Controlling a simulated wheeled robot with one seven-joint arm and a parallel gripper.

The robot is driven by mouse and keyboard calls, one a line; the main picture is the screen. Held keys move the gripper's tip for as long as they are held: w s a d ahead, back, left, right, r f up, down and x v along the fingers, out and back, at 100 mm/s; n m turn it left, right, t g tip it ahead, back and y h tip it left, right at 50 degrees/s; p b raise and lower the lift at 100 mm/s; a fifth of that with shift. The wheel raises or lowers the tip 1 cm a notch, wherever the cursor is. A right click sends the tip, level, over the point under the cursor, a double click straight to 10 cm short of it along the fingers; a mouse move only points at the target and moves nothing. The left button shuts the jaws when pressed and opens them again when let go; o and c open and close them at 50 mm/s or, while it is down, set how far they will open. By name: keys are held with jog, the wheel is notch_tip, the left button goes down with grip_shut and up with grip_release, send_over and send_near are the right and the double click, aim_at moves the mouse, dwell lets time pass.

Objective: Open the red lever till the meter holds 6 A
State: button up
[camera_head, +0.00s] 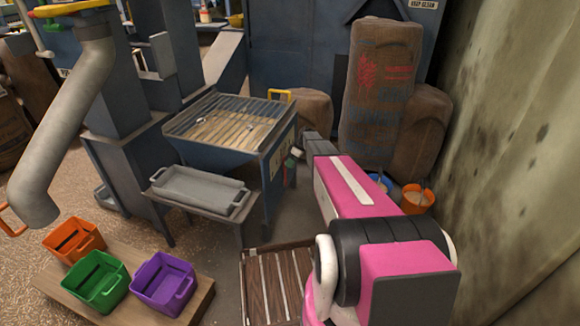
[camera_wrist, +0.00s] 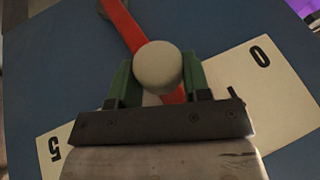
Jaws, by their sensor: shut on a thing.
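The red lever (camera_wrist: 122,24) with a pale ball knob (camera_wrist: 158,68) shows close up in the wrist view, running up and left from my gripper. A cream scale plate (camera_wrist: 262,82) lies behind, with a 0 at the right and what looks like a 5 at the lower left. In the head view my gripper (camera_head: 292,158) is at the right side of the blue grated hopper (camera_head: 252,178). I cannot make out the meter in either view.
A grey tray (camera_head: 168,193) stands before the hopper. Orange (camera_head: 88,243), green (camera_head: 110,300) and purple (camera_head: 180,300) bins sit on a wooden board. Sacks (camera_head: 345,125) and two small buckets (camera_head: 412,207) stand behind my arm. A stained wall (camera_head: 510,140) is close on the right.

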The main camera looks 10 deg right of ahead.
jog(key=o, duration=1.3)
jog(key=shift+d+r, duration=0.1)
jog(key=v, duration=1)
jog(key=shift+w+d+r, duration=0.1)
jog(key=shift+r, duration=0.15)
jog(key=s+a+r+m+h, duration=0.2)
jog(key=s+a+m, duration=0.1)
jog(key=s, duration=0.9)
jog(key=s+a+r+m+h, duration=0.1)
jog(key=s+a+m+h, duration=0.1)
jog(key=s, duration=1)
jog(key=s+a+r+m+t+h, duration=0.1)
jog(key=s+a+m, duration=0.3)
jog(key=s, duration=0.8)
jog(key=shift+a+r+m+h, duration=0.15)
jog(key=shift+r+m+h, duration=0.35)
jog(key=shift+r+m, duration=0.6)
